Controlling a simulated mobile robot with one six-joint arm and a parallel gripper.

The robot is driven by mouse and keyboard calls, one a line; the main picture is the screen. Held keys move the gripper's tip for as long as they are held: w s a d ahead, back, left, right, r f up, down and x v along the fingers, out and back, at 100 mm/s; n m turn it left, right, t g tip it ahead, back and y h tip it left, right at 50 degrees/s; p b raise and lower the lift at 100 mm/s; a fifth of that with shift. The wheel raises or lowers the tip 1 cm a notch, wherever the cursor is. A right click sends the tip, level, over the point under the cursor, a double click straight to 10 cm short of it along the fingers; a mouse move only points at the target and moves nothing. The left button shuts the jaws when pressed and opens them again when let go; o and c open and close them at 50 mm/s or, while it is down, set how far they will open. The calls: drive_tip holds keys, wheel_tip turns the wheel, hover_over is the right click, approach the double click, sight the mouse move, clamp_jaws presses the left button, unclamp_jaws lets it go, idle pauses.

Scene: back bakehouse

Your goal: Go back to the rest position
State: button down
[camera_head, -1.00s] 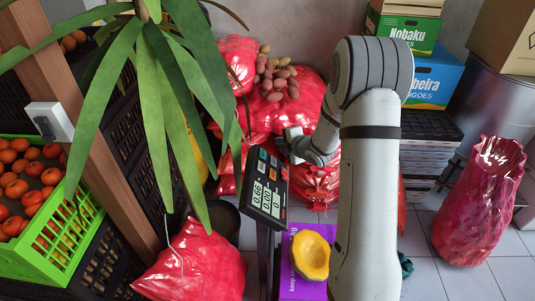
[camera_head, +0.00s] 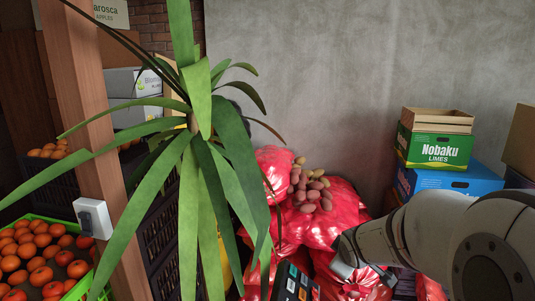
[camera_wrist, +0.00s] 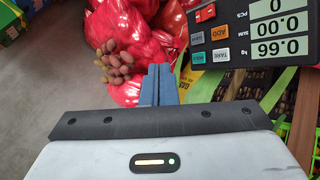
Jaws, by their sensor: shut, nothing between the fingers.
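My gripper (camera_wrist: 159,85) shows in the wrist view with its two blue-grey fingers closed together and nothing between them. Beyond the fingertips are red net sacks and a heap of brown potatoes. In the head view my arm comes in from the lower right and its wrist end is in front of the red sacks (camera_head: 330,225); the fingers are not clear there. A scale display (camera_head: 295,283) is at the bottom edge of the head view. In the wrist view the display (camera_wrist: 255,35) appears upside down, reading 0.66, right of the fingers and apart from them.
A long-leaved plant (camera_head: 205,140) hangs across the left-centre of the head view. A green crate of oranges (camera_head: 42,221) is at the lower left beside a wooden post (camera_head: 88,105). A green limes box (camera_head: 435,149) stands on a blue box (camera_head: 455,181) at right.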

drive_tip(key=s+a+r+m+g, duration=0.1)
drive_tip(key=s+m, duration=0.2)
drive_tip(key=s, duration=0.4)
drive_tip(key=s+a+r+m+g, duration=0.1)
drive_tip(key=s+a+m+g, duration=0.1)
drive_tip(key=s, duration=0.6)
drive_tip(key=s+a+r+m+g+y, duration=0.1)
drive_tip(key=s+m, duration=0.3)
drive_tip(key=s, duration=0.4)
drive_tip(key=shift+s+a+r+m+g, duration=0.15)
drive_tip(key=shift+a+r+m+g, duration=0.15)
drive_tip(key=shift+g, duration=0.2)
